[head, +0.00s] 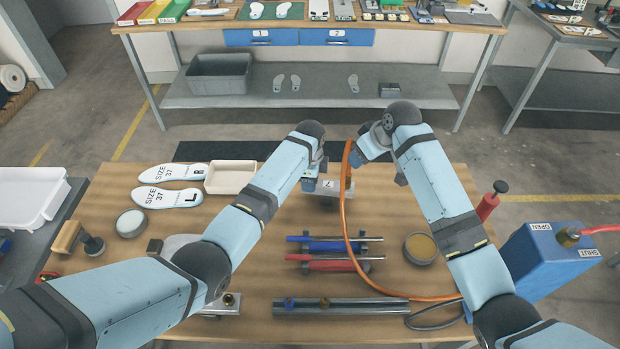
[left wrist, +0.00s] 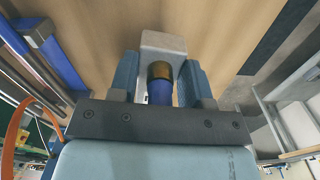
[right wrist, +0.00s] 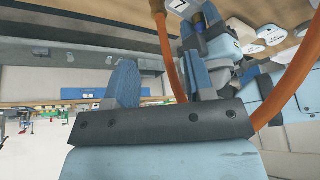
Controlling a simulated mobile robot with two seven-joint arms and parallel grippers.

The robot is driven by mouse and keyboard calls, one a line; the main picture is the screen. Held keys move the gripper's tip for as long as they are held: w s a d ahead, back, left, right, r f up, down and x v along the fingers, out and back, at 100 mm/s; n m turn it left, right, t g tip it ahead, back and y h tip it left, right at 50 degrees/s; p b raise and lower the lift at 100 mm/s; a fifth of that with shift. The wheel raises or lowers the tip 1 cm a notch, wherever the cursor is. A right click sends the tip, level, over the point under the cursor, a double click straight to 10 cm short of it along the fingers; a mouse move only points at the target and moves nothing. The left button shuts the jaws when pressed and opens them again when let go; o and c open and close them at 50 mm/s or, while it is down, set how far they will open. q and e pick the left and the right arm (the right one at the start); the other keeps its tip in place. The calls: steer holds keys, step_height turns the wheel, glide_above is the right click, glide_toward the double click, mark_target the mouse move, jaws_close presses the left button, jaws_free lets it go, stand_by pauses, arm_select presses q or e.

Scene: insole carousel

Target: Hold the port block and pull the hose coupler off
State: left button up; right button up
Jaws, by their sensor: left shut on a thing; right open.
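The grey port block (left wrist: 163,42) stands on the table. My right gripper (head: 353,157) is open beside the orange hose (head: 343,215). The hose (right wrist: 171,55) passes by the fingers in the right wrist view; whether it touches them I cannot tell.
A rack with blue and red rods (head: 335,246), a metal rail (head: 340,307) and a round tin (head: 420,247) are in front. Insoles (head: 167,197) and a cream tray (head: 231,177) lie left. A blue box (head: 548,262) stands right.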

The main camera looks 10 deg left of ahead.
mark_target(349, 169)
steer(key=a+m, duration=0.1)
steer(key=a+m+g+h, duration=0.1)
steer(key=m, duration=0.1)
steer(key=a+m+h, duration=0.1)
steer(key=shift+w+f+m+g, duration=0.3)
steer(key=shift+w+g, duration=0.1)
steer(key=m, duration=0.1)
steer(key=m+h, duration=0.1)
steer(key=shift+w+a+f+m+g, duration=0.1)
steer(key=shift+w+f+m+g, duration=0.1)
steer(key=shift+m+g, duration=0.2)
steer(key=shift+w+m+h, duration=0.2)
steer(key=shift+m+h, duration=0.5)
steer(key=shift+m, duration=0.4)
steer(key=shift+f, duration=4.45)
steer(key=shift+c, duration=0.2)
